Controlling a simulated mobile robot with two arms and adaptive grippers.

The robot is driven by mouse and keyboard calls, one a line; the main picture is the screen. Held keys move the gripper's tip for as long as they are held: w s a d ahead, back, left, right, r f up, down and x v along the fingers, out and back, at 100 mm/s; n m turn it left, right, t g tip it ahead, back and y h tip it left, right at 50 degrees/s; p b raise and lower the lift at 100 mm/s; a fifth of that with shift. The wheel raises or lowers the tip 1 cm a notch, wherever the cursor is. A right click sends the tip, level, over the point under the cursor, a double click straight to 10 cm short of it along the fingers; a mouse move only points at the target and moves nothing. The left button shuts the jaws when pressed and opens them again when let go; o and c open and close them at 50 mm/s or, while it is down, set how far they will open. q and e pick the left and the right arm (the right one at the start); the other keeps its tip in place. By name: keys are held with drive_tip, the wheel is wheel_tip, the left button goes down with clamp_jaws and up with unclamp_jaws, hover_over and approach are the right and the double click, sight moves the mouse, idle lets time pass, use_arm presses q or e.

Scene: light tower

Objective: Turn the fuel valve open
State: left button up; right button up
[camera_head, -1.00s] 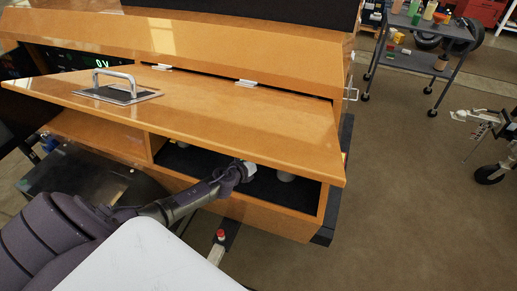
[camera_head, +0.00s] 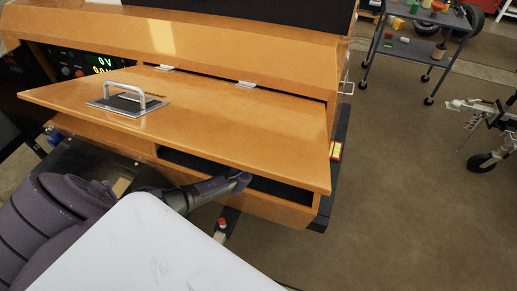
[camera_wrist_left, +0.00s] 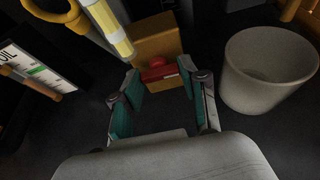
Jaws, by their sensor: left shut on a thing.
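The fuel valve shows in the left wrist view as a red handle (camera_wrist_left: 158,72) on an orange-yellow block (camera_wrist_left: 158,45). My left gripper (camera_wrist_left: 160,84) has its two teal-padded fingers on either side of the red handle, shut on it at the tips. In the head view my left arm (camera_head: 205,190) reaches under the tilted wooden panel (camera_head: 200,115) into the dark compartment (camera_head: 270,184) of the cabinet. The left gripper and the valve are hidden there by the panel. My right gripper is not in view.
In the wrist view a pale cup-shaped container (camera_wrist_left: 265,70) stands close at right. A yellow-striped tube (camera_wrist_left: 108,28) and an oil label (camera_wrist_left: 35,68) are at left. In the head view a tool cart (camera_head: 415,45) and a wheeled metal frame (camera_head: 485,130) stand beyond open floor.

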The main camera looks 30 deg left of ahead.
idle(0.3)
use_arm(q)
drive_tip(key=o, duration=0.9)
drive_tip(key=shift+c, duration=0.2)
drive_tip(key=shift+s, duration=0.15)
drive_tip(key=v, duration=1.1)
drive_tip(key=shift+s+r, duration=0.2)
drive_tip(key=shift+s, duration=0.15)
drive_tip(key=shift+d, duration=0.1)
